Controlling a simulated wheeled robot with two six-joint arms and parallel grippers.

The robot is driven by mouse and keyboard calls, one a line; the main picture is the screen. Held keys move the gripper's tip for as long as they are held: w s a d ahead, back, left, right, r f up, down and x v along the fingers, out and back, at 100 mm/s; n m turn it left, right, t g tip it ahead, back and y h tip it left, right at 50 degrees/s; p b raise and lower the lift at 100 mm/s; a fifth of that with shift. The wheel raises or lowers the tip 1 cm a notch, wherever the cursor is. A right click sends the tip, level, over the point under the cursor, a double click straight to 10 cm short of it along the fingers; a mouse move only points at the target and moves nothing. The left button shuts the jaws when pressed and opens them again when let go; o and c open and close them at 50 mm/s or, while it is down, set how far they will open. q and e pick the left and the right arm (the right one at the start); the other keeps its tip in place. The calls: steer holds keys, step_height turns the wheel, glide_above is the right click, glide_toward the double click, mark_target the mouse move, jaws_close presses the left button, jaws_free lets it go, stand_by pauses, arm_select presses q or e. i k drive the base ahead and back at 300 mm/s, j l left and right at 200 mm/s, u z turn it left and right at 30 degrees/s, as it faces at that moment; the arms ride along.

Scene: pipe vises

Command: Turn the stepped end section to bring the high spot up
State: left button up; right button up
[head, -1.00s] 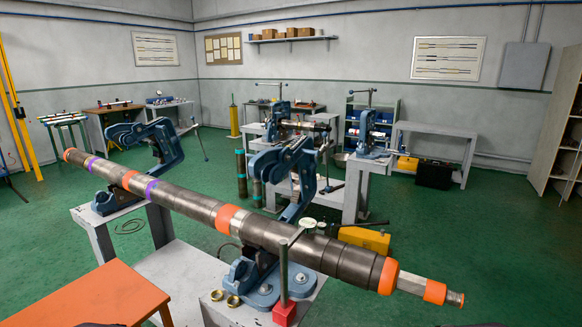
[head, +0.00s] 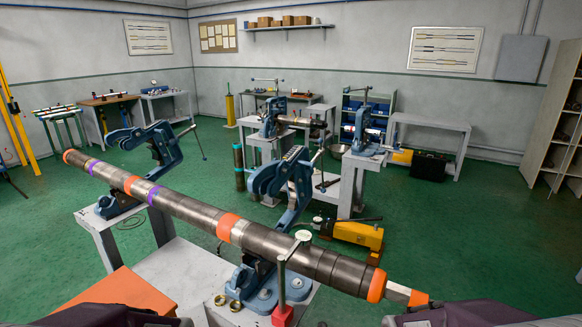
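A long dark pipe assembly with orange and purple bands (head: 182,205) lies across two open blue pipe vises, a far one (head: 150,150) and a near one (head: 290,185). Its thicker stepped end section (head: 310,262) reaches toward the lower right and ends in an orange collar and a narrower tip with a pale flat part (head: 398,293). A thin post with a red base (head: 283,314) stands beside the stepped section, its top arm close to the pipe; contact cannot be told. My arms show only as dark purple shapes at the bottom edge. Neither gripper's fingers are visible.
An orange-topped table (head: 120,290) stands at lower left. Two brass rings (head: 228,302) sit on the near vise stand. A yellow machine (head: 352,234) is on the floor behind. Other benches with vises stand farther back. Green floor at right is clear.

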mark_target(348, 275)
steer(key=i+l, duration=0.1)
steer(key=i, duration=0.3)
steer(key=i+l, duration=0.15)
steer(key=i, duration=0.25)
steer(key=k+l+z, duration=0.1)
steer(key=z, duration=0.25)
steer(key=k+l+z, duration=0.1)
steer(key=z, duration=0.25)
steer(key=l+z, duration=0.1)
steer(key=z, duration=0.2)
steer(key=k, duration=0.05)
